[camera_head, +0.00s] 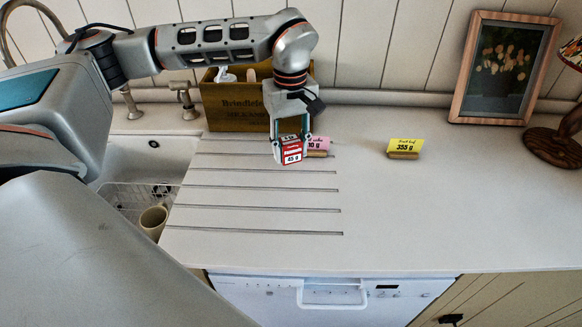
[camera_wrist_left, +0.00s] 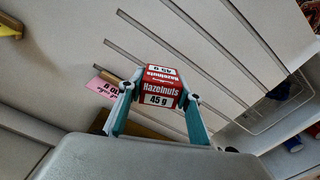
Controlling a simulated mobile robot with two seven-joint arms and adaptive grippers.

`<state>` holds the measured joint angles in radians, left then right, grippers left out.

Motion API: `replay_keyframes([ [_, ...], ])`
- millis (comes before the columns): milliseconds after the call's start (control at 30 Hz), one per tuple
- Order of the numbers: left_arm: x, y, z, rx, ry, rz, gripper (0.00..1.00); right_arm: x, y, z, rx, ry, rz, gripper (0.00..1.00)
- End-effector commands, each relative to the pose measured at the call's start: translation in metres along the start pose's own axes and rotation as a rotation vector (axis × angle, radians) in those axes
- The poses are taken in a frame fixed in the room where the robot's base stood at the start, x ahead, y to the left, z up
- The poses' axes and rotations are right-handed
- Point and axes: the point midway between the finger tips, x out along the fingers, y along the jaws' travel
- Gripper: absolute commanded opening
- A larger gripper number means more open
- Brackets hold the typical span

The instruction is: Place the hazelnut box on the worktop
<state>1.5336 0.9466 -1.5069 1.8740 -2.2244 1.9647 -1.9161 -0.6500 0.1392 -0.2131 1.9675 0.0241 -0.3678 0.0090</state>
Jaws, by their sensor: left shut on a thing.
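The hazelnut box (camera_head: 292,153) is a small red and white box marked 45 g. My left gripper (camera_head: 291,146) is shut on it, with a finger on each side, over the grooved part of the worktop (camera_head: 385,225). In the left wrist view the box (camera_wrist_left: 160,90) sits between the fingertips of the left gripper (camera_wrist_left: 158,100), its "Hazelnuts" label readable. I cannot tell whether the box touches the worktop. My right gripper is not in view.
A yellow 355 g card (camera_head: 405,145) stands to the right. A wooden crate (camera_head: 232,104) is behind, the sink (camera_head: 140,165) left. The worktop's right front is clear.

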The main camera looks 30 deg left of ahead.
Motion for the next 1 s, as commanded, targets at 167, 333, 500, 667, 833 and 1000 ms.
replay_keyframes([
  [167,0.023,0.0,0.0,-0.001,-0.001,-0.001,0.12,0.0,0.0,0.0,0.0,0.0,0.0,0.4],
  [333,0.033,0.0,0.0,0.0,0.0,-0.001,0.12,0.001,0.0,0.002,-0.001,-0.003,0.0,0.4],
  [500,0.055,-0.001,0.001,-0.001,-0.002,-0.003,0.12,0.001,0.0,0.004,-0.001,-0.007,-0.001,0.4],
  [667,0.066,0.0,0.0,0.0,0.0,0.001,0.12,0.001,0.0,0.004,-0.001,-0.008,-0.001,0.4],
  [833,0.065,0.0,0.0,0.0,0.0,0.001,0.12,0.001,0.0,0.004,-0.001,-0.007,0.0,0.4],
  [1000,0.068,0.0,0.0,0.0,0.0,0.0,0.42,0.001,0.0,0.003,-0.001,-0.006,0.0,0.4],
])
